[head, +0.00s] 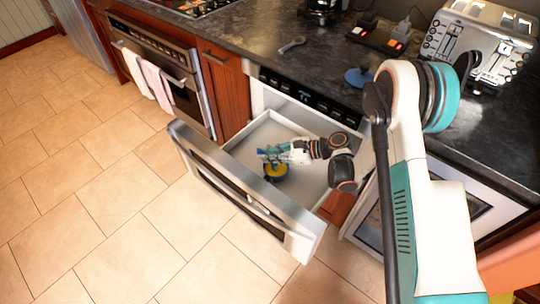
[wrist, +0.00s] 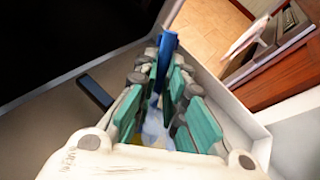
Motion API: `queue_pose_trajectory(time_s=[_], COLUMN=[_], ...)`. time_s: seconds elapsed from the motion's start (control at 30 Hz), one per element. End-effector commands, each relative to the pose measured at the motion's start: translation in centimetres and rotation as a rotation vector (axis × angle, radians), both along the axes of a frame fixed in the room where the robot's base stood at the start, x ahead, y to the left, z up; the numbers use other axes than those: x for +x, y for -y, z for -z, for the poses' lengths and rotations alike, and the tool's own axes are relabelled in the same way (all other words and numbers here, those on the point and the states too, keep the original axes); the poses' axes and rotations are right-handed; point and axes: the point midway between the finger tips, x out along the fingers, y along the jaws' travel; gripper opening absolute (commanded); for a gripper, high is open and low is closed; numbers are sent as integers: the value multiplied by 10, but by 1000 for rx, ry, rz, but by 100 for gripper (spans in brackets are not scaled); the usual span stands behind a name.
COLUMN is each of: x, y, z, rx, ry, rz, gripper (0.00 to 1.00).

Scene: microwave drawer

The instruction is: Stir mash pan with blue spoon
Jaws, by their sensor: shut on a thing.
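The mash pan (head: 276,178) is a small dark pan with yellow contents, inside the open microwave drawer. My gripper (head: 272,153) is over the pan with its teal fingers low. In the wrist view, my gripper (wrist: 163,85) is shut on the blue spoon (wrist: 167,47), which stands up between the fingers. The spoon's lower end is hidden by the fingers. Whitish and yellow contents (wrist: 153,133) show below, between the fingers. A dark bar (wrist: 95,92), perhaps the pan's handle, lies to the left. I cannot tell how deep the spoon reaches.
The drawer (head: 315,184) is pulled out, its steel front (head: 240,195) towards the floor. On the dark counter (head: 240,33) are a blue round lid-like thing (head: 360,77), a grey utensil (head: 292,45) and a toaster (head: 485,45). An oven (head: 165,65) with towels stands left. The tiled floor is clear.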

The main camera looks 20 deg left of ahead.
Motion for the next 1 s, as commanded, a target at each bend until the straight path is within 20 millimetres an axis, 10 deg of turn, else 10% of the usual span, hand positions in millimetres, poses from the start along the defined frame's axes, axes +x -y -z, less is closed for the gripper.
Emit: queue_pose_trajectory(time_s=[1.0], x=[0], y=[0], z=[-62], rx=[0], ry=[0], rz=[0], gripper=[0])
